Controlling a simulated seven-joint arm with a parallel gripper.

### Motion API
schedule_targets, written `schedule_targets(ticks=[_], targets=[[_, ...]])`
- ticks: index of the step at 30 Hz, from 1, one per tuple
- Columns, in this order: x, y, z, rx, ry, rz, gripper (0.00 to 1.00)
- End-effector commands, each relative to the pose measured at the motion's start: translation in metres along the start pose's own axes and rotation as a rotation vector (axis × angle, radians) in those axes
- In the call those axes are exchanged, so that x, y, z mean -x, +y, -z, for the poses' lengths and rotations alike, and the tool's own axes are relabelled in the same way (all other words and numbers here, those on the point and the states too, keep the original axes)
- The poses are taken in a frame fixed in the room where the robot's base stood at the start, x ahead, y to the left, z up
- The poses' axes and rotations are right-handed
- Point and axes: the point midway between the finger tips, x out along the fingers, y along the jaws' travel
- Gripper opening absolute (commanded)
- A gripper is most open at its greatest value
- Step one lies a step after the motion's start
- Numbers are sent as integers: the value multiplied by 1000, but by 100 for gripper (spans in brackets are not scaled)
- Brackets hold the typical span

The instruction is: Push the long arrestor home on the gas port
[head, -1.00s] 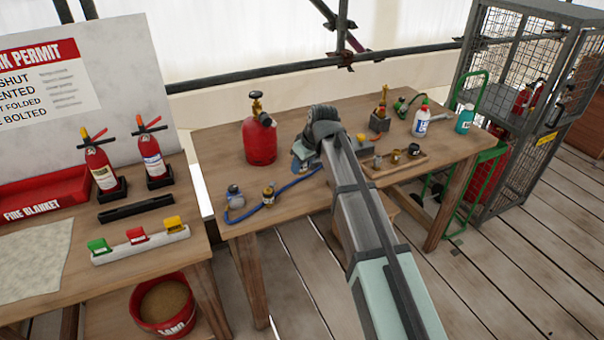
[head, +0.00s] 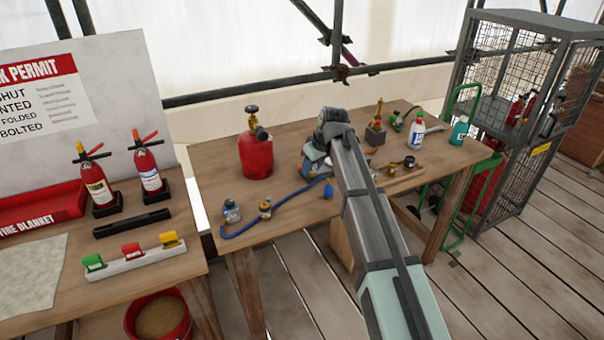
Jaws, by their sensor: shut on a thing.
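My gripper (head: 314,164) is over the middle of the work table, right of the red gas cylinder (head: 256,157). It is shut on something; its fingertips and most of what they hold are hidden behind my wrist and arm. I take the held thing to be the long arrestor, but cannot make out its shape. The cylinder stands upright with a dark valve and a fitting (head: 262,133) on its right side. I cannot tell which fitting in view is the gas port, or whether the held thing touches one.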

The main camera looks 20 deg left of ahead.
Motion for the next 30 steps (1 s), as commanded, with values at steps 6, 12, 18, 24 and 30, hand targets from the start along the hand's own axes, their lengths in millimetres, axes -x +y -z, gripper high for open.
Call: schedule_targets(ticks=[6,12,18,24,30], targets=[[-7,57,46,-25,0,-5,12],[-14,82,80,-20,1,-2,12],[-16,91,94,-8,3,2,12],[-16,91,95,8,4,4,12],[-16,91,95,8,4,4,12]])
